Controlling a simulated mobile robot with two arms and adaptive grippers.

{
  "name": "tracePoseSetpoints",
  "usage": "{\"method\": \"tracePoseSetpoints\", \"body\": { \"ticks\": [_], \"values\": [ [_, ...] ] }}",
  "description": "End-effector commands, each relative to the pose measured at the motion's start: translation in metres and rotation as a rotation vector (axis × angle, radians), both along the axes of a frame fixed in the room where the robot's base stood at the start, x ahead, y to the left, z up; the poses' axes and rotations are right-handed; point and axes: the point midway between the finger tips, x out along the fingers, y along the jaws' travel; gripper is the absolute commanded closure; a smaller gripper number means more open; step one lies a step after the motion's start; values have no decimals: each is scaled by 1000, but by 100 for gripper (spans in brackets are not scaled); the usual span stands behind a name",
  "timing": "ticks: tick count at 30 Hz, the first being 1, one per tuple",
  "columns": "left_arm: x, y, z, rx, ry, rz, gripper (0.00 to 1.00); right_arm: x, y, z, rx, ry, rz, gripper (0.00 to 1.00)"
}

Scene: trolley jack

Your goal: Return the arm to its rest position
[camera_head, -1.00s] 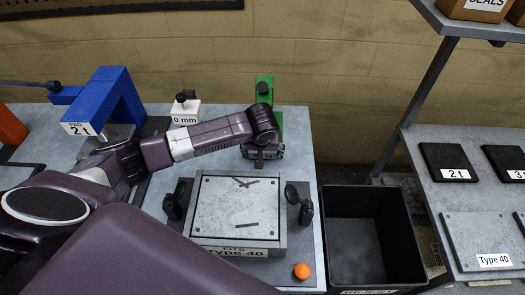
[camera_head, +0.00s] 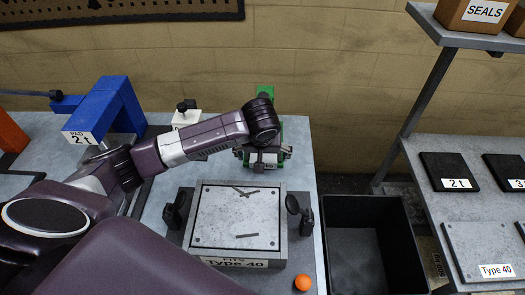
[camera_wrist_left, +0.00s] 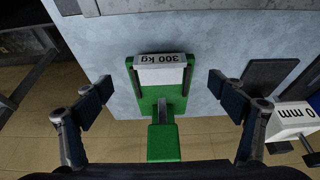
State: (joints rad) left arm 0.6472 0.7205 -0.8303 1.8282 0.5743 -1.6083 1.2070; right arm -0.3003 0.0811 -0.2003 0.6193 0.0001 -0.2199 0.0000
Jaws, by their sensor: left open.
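My left arm (camera_head: 205,137) reaches in from the left of the head view across the bench. Its gripper (camera_head: 262,162) is over the green stand at the bench's back edge. In the left wrist view my left gripper (camera_wrist_left: 160,80) is open, with one finger on each side of the green stand (camera_wrist_left: 163,142) and apart from it. The stand carries a white block labelled "300 kg" (camera_wrist_left: 162,62). Nothing is held between the fingers. In the head view the arm and gripper hide much of the green stand (camera_head: 265,92). My right gripper is not in view.
A blue frame (camera_head: 118,100) labelled "PAD 2 t" and a white "0 mm" block (camera_head: 187,118) stand near the arm. A "Type 40" plate fixture (camera_head: 238,263) and orange ball (camera_head: 303,283) are in front. A black bin (camera_head: 372,207) and shelf rack (camera_head: 425,170) stand right.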

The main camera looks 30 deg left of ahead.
Motion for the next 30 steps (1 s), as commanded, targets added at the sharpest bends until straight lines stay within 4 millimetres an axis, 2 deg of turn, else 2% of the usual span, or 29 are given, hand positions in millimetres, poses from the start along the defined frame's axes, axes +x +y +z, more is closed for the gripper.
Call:
{"method": "tracePoseSetpoints", "body": {
  "ticks": [1, 6, 16, 25, 30],
  "values": [
    [-3, -2, 10, -2, -3, -2, 12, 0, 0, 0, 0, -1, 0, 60],
    [-12, -7, 34, -2, -3, -1, 12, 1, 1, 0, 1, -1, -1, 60],
    [-17, -8, 47, 0, 0, 0, 12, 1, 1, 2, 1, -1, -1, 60],
    [-17, -8, 96, -1, 0, 0, 12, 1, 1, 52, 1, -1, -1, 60],
    [-17, -8, 116, 0, 0, 0, 12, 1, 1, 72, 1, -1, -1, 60]
  ]
}}
